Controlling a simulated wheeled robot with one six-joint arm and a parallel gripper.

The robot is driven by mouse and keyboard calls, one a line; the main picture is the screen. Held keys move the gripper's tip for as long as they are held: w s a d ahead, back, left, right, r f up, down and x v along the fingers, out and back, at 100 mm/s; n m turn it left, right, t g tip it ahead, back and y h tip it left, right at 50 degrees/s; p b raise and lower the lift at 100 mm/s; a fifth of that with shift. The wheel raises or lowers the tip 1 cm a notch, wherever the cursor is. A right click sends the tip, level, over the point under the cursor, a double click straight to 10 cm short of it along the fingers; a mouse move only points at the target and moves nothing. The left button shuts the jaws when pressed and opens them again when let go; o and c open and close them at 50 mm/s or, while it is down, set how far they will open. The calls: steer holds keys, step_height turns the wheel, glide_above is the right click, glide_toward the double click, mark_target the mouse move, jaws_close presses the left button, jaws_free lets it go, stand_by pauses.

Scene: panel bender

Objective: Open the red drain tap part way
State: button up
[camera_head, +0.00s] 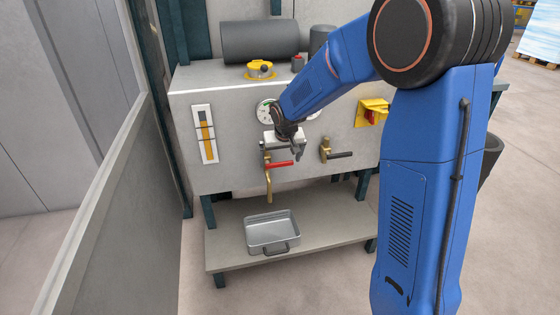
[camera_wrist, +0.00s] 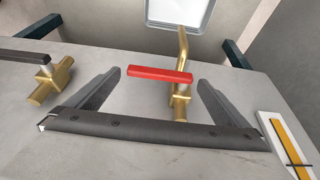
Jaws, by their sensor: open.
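The red tap lever (camera_head: 279,164) sits on a brass tap on the front of the grey cabinet. It points sideways, to the right in the head view. In the wrist view the red lever (camera_wrist: 161,75) lies crosswise ahead of my jaws, its brass body (camera_wrist: 181,100) beneath one end. My gripper (camera_head: 295,150) is close above the tap in the head view. In the wrist view my gripper (camera_wrist: 160,82) is open, with the lever showing in the gap between its two fingers. I cannot tell whether anything touches. The brass spout (camera_head: 268,190) hangs down over a metal tray (camera_head: 272,248).
A second brass tap with a black lever (camera_head: 340,155) is to the right. A level gauge (camera_head: 205,135), a round dial (camera_head: 266,112) and a yellow switch (camera_head: 371,112) are on the cabinet front (camera_head: 235,165). A lower shelf (camera_head: 330,225) bears the tray. A wall panel stands at left.

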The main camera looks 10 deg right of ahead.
steer(key=shift+w+f, duration=0.25)
steer(key=shift+f, duration=0.35)
steer(key=shift+c, duration=0.6)
steer(key=c, duration=1.2)
steer(key=shift+c, duration=0.2)
steer(key=shift+a+r+h, duration=0.15)
steer(key=shift+r+h, duration=0.05)
steer(key=shift+h, duration=0.1)
steer(key=shift+a+r+n+t+h, duration=0.1)
steer(key=shift+a+r+n+h, duration=0.25)
steer(key=shift+h, duration=0.75)
steer(key=shift+a+r+n+t+h, duration=0.1)
steer(key=shift+a+r+n+h, duration=0.3)
steer(key=shift+h, duration=0.7)
steer(key=shift+a+r+n+t+h, duration=0.15)
steer(key=shift+a+h, duration=0.35)
steer(key=shift+h, duration=0.6)
